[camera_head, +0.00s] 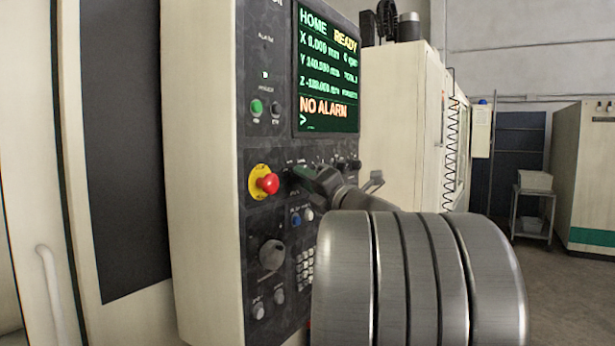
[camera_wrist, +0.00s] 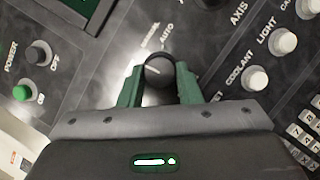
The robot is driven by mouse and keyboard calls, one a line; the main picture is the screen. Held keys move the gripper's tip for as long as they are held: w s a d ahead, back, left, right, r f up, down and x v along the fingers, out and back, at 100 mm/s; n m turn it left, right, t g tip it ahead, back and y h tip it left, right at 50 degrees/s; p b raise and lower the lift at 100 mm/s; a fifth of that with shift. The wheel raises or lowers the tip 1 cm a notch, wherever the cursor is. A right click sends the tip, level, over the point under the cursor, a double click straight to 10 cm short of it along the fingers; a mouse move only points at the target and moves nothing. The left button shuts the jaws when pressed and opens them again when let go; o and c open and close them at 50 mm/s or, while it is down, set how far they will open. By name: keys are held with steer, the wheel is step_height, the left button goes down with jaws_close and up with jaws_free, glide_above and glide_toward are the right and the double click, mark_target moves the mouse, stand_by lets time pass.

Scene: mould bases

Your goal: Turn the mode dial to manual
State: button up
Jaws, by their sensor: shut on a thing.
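The mode dial (camera_wrist: 158,70) is a dark round knob with a small light mark on its face, seen in the wrist view below the labels AUTO and, less readable, what looks like MANUAL. I cannot tell surely which label the mark points to. My gripper (camera_wrist: 160,82) has a green finger on each side of the dial and is shut on it. In the head view my gripper (camera_head: 303,177) reaches the control panel (camera_head: 262,215) just under the screen. The dial is hidden there behind the fingers.
A red emergency stop button (camera_head: 267,183) on a yellow base sits just left of my gripper. The lit screen (camera_head: 326,75) above reads READY and NO ALARM. A big knob (camera_head: 271,253) and a keypad (camera_head: 304,270) lie below. In the wrist view, COOLANT (camera_wrist: 254,78) and LIGHT (camera_wrist: 283,42) knobs stand at right.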

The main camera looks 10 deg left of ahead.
steer(key=m+p, duration=0.2)
steer(key=m+h+p, duration=0.1)
steer(key=m+p, duration=0.1)
steer(key=m+h+p, duration=0.1)
steer(key=m+p, duration=0.1)
steer(key=shift+r, duration=0.25)
steer(key=shift+p, duration=0.35)
steer(key=shift+f, duration=0.1)
steer(key=o, duration=1)
steer(key=shift+s, duration=0.1)
steer(key=b+v, duration=0.1)
steer(key=v, duration=0.3)
steer(key=b+v, duration=0.1)
steer(key=v, duration=0.4)
steer(key=b+v, duration=0.1)
steer(key=v, duration=0.3)
steer(key=shift+s+d+r, duration=0.25)
steer(key=shift+s+r, duration=0.05)
